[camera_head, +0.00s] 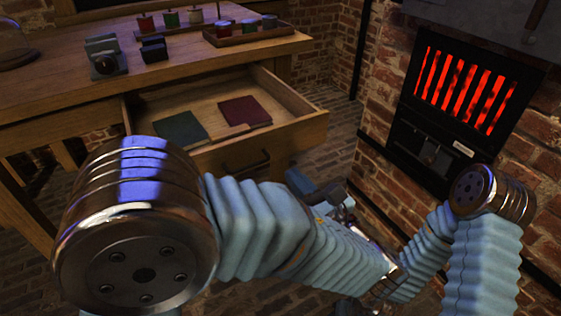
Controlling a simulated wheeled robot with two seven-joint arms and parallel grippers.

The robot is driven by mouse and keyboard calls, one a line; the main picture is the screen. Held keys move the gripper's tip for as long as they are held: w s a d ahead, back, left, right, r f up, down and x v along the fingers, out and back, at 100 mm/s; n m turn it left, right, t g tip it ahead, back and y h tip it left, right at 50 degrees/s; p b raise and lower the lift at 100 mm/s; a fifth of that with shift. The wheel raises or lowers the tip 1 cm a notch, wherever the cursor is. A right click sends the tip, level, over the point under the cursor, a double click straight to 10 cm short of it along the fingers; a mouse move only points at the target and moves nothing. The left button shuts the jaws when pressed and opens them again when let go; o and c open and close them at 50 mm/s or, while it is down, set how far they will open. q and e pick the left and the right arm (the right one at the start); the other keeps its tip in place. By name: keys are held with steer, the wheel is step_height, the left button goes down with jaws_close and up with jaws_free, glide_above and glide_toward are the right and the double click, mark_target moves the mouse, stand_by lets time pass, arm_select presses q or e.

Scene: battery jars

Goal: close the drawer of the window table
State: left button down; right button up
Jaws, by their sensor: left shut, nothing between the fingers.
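The window table (215,60) is wooden and stands at the upper left. Its drawer (300,130) is pulled well out, with a dark handle (245,163) on its front. A dark green book (181,130) and a dark red book (244,112) lie inside. My left arm crosses in front of the drawer's lower part. My left gripper (322,188) is shut and empty, below and right of the drawer front, apart from it in the picture and partly hidden by my arm. My right arm comes in from the right; its gripper cannot be made out.
On the tabletop are a tray (252,35) of small jars, several coloured pieces on a stand, and dark box-like objects (107,62). A brick stove with a glowing red grate (465,90) stands at the right. Brick floor (335,140) shows between them.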

mark_target(258, 136)
arm_select(q)
steer(key=x, duration=1.2)
steer(key=shift+a, duration=0.1)
steer(key=shift+w+a, duration=0.3)
steer(key=shift+w, duration=0.1)
arm_select(e)
steer(key=shift+f, duration=0.25)
